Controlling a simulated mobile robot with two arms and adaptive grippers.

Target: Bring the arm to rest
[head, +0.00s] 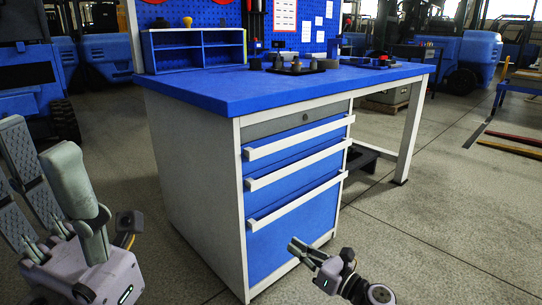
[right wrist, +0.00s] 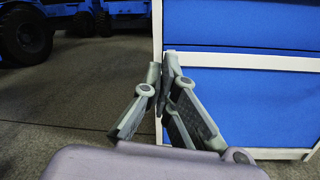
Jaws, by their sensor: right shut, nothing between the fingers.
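My right gripper (head: 292,245) is low in front of the drawer cabinet in the head view. In the right wrist view my right gripper (right wrist: 161,72) has its fingertips together and holds nothing. The cabinet's white frame and blue drawer fronts are behind it there. My left gripper (head: 40,140) is large and close at the left edge of the head view. Its fingers point up and stand apart, with nothing seen between them. Part of it is cut off by the picture edge.
A blue-topped workbench (head: 290,88) with a drawer cabinet (head: 295,215) stands ahead. A blue shelf box (head: 195,50) and a dark tray (head: 297,69) with several small parts are on top. Forklifts stand behind. Concrete floor (head: 440,240) is clear at the right.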

